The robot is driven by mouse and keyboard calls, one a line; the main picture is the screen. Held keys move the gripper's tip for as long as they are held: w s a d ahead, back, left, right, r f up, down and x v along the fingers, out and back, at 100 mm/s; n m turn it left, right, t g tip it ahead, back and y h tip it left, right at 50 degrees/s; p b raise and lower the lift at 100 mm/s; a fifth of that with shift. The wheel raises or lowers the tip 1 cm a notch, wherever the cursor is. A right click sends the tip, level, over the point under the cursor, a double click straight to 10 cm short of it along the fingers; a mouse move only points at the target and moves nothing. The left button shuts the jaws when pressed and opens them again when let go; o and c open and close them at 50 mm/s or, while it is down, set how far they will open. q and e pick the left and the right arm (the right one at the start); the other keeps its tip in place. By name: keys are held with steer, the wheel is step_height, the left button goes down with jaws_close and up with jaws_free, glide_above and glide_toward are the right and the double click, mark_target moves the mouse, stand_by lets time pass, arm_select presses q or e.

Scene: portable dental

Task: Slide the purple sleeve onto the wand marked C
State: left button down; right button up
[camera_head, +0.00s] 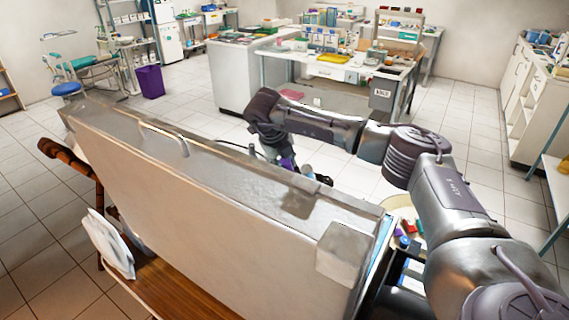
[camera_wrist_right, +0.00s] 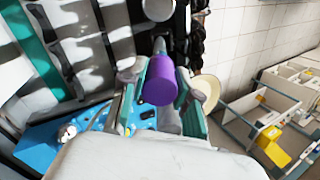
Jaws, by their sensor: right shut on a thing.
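The purple sleeve (camera_wrist_right: 160,82) sits between the two teal-lined fingers of my right gripper (camera_wrist_right: 162,92), which is shut on it. A grey rod-like part (camera_wrist_right: 159,46) shows just beyond the sleeve's far end. I cannot tell whether they touch or whether the rod is a wand. A white round-ended piece (camera_wrist_right: 158,8) is at the top edge. No letter C is readable. In the head view, a bit of the purple sleeve (camera_head: 287,163) shows at my right gripper, behind the raised lid. My left gripper is not in view.
The large grey lid (camera_head: 210,190) stands tilted and hides most of the case. The wrist view shows a blue surface (camera_wrist_right: 40,145) at lower left, dark slots (camera_wrist_right: 85,45) at upper left, and a cream round dish (camera_wrist_right: 206,88) close by at right.

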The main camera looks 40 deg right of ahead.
steer(key=shift+d+f, duration=0.1)
stand_by(0.5)
steer(key=o, duration=0.8)
steer(key=shift+c, duration=0.2)
steer(key=v, duration=1.2)
steer(key=shift+f, duration=0.15)
